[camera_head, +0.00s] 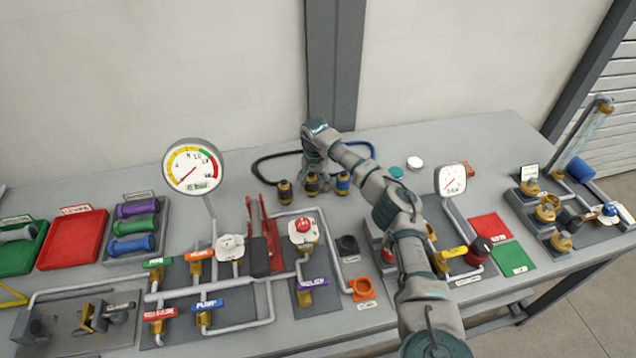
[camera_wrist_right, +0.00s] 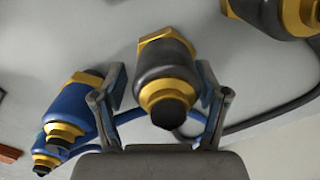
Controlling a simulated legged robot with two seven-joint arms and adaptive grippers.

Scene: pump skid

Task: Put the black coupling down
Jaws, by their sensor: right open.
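The black coupling (camera_head: 312,184) with yellow rings is at the back of the grey bench, in the middle of a row of couplings. In the right wrist view the black coupling (camera_wrist_right: 166,75) lies between my two fingers, with a gap visible on each side. My right gripper (camera_wrist_right: 162,108) is open around it. In the head view my right gripper (camera_head: 314,178) reaches down over the coupling and partly hides it. I cannot tell exactly how the coupling's base meets the bench. My left gripper is not in view.
A dark coupling (camera_head: 285,192) stands just left and a blue coupling (camera_head: 343,184) just right. A black hose (camera_head: 262,166) and a blue hose (camera_head: 366,147) curve behind them. A gauge (camera_head: 194,180) and pipework stand in front to the left. The bench at back right is mostly clear.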

